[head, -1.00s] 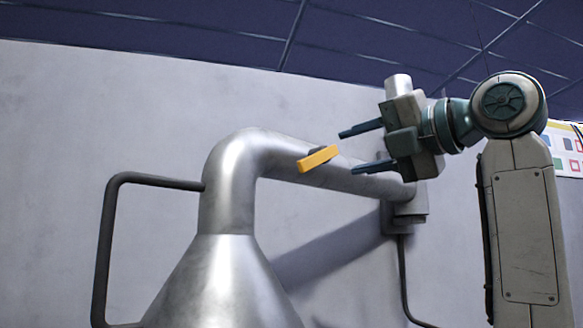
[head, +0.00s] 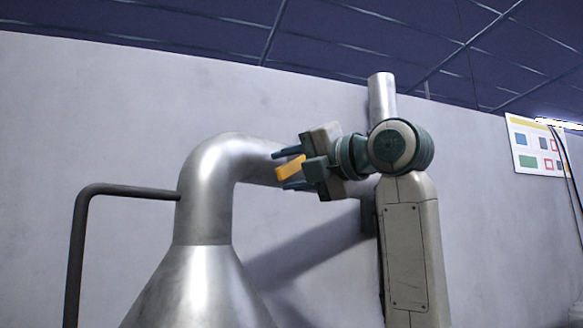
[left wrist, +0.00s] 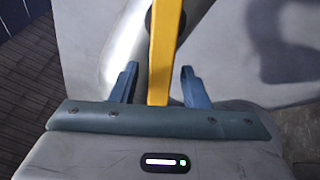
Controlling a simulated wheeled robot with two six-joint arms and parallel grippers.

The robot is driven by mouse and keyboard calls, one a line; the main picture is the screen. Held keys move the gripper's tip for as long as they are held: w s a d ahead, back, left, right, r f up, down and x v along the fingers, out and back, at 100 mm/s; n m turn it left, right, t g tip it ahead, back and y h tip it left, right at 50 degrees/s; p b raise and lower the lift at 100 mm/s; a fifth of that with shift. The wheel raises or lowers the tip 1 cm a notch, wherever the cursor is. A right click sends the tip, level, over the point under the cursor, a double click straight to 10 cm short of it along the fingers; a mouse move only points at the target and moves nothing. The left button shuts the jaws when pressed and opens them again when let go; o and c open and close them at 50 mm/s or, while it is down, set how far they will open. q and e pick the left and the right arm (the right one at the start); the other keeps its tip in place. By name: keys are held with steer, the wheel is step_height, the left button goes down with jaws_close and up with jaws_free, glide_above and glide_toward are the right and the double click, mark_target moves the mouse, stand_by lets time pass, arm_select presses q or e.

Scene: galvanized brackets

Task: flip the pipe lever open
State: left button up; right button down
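The yellow pipe lever (head: 290,168) sits on the grey metal pipe (head: 205,190), tilted slightly up to the right. My left gripper (head: 280,170) is at the lever, with one finger above it and one below. In the left wrist view the lever (left wrist: 162,50) runs between the two blue fingers of the gripper (left wrist: 158,68), with a gap on each side. The gripper is open and not closed on it. The lever's pivot is hidden behind the gripper in the head view. My right gripper is in neither view.
The pipe bends down into a wide metal cone (head: 200,290). A dark bent tube (head: 85,235) stands at the left. A plain wall (head: 90,110) is behind, with a coloured chart (head: 537,147) at the right. The space left of the gripper, above the pipe, is free.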

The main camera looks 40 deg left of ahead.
arm_select(q)
jaws_close()
steer(key=shift+s+r+m, duration=0.2)
steer(key=shift+r+m, duration=0.05)
steer(key=shift+m, duration=0.35)
steer(key=shift+r+m, duration=0.15)
steer(key=shift+m, duration=0.15)
jaws_free()
steer(key=shift+o, duration=0.2)
